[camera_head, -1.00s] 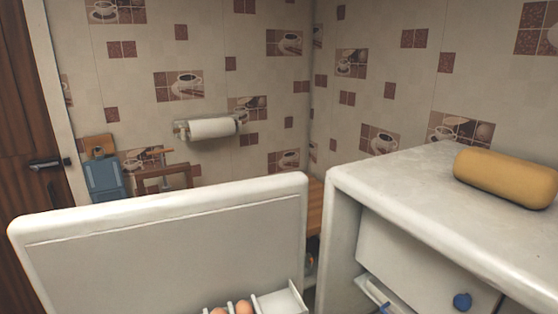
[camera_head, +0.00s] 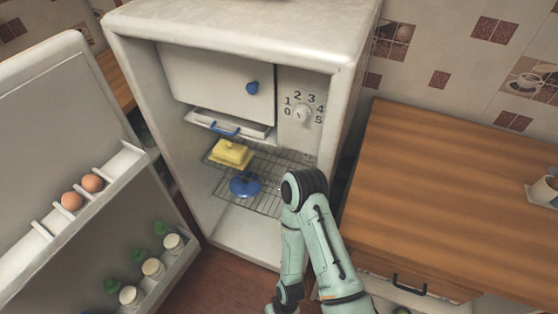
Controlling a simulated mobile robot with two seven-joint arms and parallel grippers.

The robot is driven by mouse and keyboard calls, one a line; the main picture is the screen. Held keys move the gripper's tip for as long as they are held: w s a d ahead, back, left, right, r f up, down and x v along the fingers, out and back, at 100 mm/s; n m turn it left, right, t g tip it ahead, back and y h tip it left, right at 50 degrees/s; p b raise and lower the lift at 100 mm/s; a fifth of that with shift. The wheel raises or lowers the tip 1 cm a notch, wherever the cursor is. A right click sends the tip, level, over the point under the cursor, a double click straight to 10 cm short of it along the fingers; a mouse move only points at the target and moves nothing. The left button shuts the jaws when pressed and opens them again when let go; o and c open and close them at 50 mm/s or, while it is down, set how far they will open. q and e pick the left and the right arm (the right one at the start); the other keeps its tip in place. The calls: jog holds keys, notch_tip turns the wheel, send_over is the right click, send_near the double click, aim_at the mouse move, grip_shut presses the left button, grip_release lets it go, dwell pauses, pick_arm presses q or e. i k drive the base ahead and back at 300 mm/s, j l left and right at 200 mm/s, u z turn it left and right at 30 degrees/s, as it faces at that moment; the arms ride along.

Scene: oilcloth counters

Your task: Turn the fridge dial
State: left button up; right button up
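The fridge (camera_head: 352,40) stands open in the head view, with its door (camera_head: 60,130) swung out to the left. The dial (camera_head: 302,113) is a small pale knob on a panel at the upper right inside the fridge, ringed by the numbers 0 to 5. Its exact setting is too small to tell. One of my arms, pale green with black joints, rises from the bottom in front of the fridge's lower right, with its elbow below the dial. Its gripper is not clearly visible, and my other gripper is out of view.
Inside the fridge are a freezer flap (camera_head: 215,80) with a blue knob, a yellow butter dish (camera_head: 231,153) and a blue lid (camera_head: 244,185) on a wire shelf. The door holds eggs (camera_head: 92,183) and several bottles. A wooden counter (camera_head: 450,190) is to the right, its near part clear.

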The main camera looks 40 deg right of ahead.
aim_at(302, 112)
jog(key=k+z, duration=0.1)
jog(key=z, duration=0.25)
jog(key=k+z, duration=0.1)
jog(key=z, duration=0.25)
jog(key=k+l+z, duration=0.1)
jog(key=z, duration=0.25)
jog(key=j+z, duration=0.25)
jog(key=j, duration=0.25)
jog(key=k+j+z, duration=0.3)
jog(key=j, duration=0.15)
jog(key=i, duration=0.1)
